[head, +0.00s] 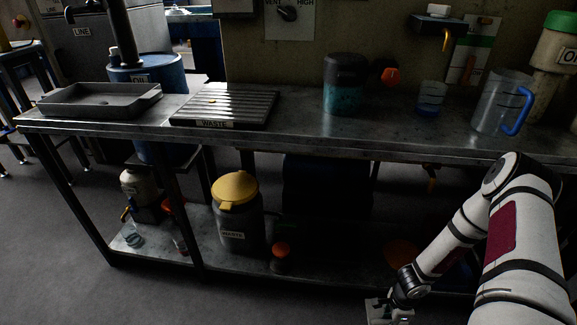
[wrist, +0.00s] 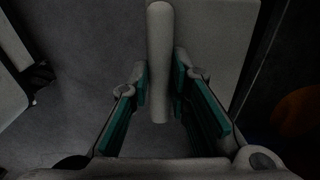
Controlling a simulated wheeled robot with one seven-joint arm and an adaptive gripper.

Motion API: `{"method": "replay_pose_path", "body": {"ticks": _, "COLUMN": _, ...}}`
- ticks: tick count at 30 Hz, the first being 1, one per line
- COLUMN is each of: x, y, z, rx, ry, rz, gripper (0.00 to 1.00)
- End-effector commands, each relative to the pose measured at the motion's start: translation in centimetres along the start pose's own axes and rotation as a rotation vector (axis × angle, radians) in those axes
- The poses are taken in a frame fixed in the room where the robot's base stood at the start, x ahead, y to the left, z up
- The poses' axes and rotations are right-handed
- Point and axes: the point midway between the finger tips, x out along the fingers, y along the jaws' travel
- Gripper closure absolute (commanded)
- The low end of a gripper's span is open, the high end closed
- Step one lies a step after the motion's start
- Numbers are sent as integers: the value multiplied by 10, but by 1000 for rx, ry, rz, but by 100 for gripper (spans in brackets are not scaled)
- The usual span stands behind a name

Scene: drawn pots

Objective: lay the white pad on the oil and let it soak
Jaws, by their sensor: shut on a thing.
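In the wrist view, my gripper (wrist: 160,82) has its teal finger pads on either side of a pale rounded bar. The bar lies along a flat pale panel, which I take to be the white pad (wrist: 215,45). The pad is dim and its top edge is cut off by the frame. In the head view, my gripper (head: 388,312) is low at the bottom edge, in front of the bench, and partly cut off. I can make out no oil in either view.
A metal bench (head: 300,137) spans the head view. It carries a grey tray (head: 100,101), a ribbed waste grate (head: 225,103), a dark jar (head: 343,85) and a clear jug (head: 497,100). A yellow-lidded waste bin (head: 238,215) stands on the lower shelf. Grey floor is clear at front left.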

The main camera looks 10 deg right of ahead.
Motion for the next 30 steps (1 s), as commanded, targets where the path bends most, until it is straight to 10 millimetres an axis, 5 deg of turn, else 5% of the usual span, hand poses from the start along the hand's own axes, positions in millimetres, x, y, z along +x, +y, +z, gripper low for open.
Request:
{"method": "replay_pose_path", "body": {"ticks": 8, "x": -28, "y": -31, "z": 10, "rx": -97, "ry": 4, "rz": -4, "gripper": 100}}
{"method": "replay_pose_path", "body": {"ticks": 17, "x": -88, "y": -78, "z": 40, "rx": -298, "ry": 4, "rz": -6, "gripper": 100}}
{"method": "replay_pose_path", "body": {"ticks": 24, "x": -176, "y": -114, "z": 88, "rx": -602, "ry": 4, "rz": -8, "gripper": 100}}
{"method": "replay_pose_path", "body": {"ticks": 30, "x": -250, "y": -118, "z": 131, "rx": -884, "ry": 1, "rz": -8, "gripper": 100}}
